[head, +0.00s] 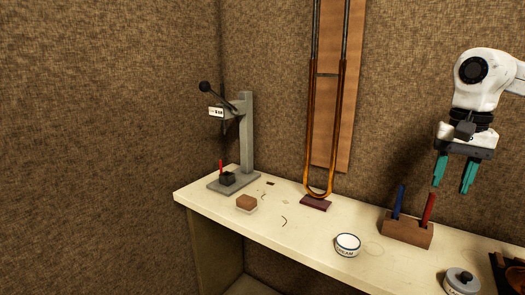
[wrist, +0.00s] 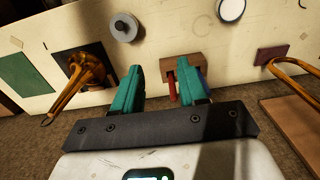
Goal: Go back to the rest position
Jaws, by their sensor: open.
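My gripper (head: 455,174) hangs at the upper right of the head view, pointing down, with its two green fingers apart and nothing between them. It is above the right part of the bench, over a wooden block (head: 408,232) that holds a blue tool (head: 398,203) and a red tool (head: 428,208) upright. In the wrist view my gripper's fingers (wrist: 160,85) are spread, and the wooden block (wrist: 183,62) shows beyond the right finger.
The cream bench (head: 285,230) runs along the wall. An arbor press (head: 245,135) stands at its left end. A round tin (head: 348,244) and lidded jar (head: 460,281) sit near the front edge.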

